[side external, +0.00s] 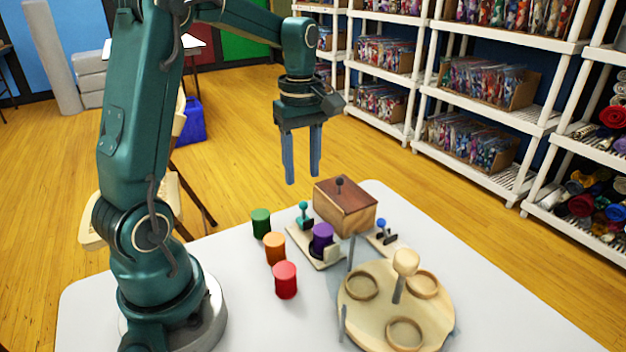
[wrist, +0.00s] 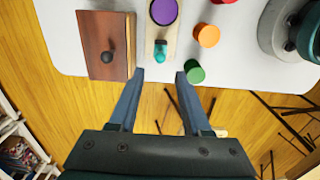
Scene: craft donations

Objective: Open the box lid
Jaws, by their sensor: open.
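A wooden box (side external: 336,214) with a brown lid (side external: 345,192) sits at the back of the white table. A small dark round knob (side external: 339,182) stands on the lid, and the lid looks shut. In the wrist view the lid (wrist: 95,37) and its knob (wrist: 107,57) are at the upper left. My gripper (side external: 303,180) is open and empty, pointing down in the air above and behind the box. In the wrist view my gripper's fingertips (wrist: 160,76) are apart, to the right of the box, with nothing between them.
Green (side external: 261,223), orange (side external: 275,248) and red (side external: 285,279) cylinders stand left of the box. A purple cylinder (side external: 322,236) sits on a small board with a teal-knobbed lever (side external: 304,213). A blue-knobbed device (side external: 381,230) is right of the box. A round wooden tray (side external: 432,320) is in front.

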